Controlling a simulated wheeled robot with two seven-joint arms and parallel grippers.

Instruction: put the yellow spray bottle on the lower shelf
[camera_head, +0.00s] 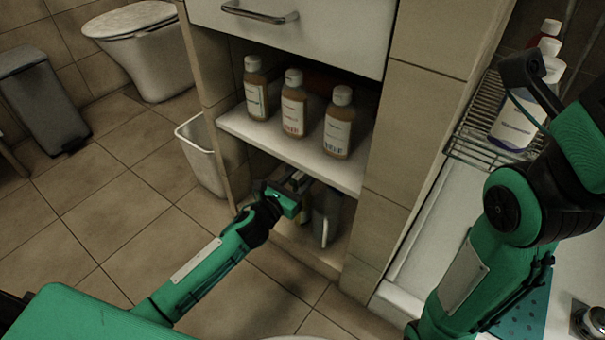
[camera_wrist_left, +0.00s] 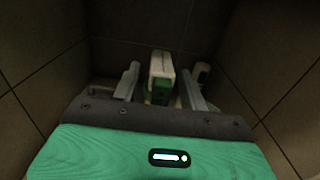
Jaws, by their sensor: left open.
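My left gripper (camera_head: 299,183) reaches into the dim lower compartment of the cabinet, above the lower shelf (camera_head: 308,248). In the left wrist view its two fingers (camera_wrist_left: 160,69) are open and apart. A spray-type bottle with a pale top and green below (camera_wrist_left: 161,78) stands between or just beyond them; contact cannot be told. No clearly yellow spray bottle shows; the light is dim and my gripper hides part of the compartment.
Three brown bottles (camera_head: 293,103) with white caps stand on the upper shelf (camera_head: 262,136). A greyish container (camera_head: 327,214) is in the lower compartment, beside my gripper. A white bin (camera_head: 200,155) stands left of the cabinet. A wire rack (camera_head: 462,147) with bottles is at the right.

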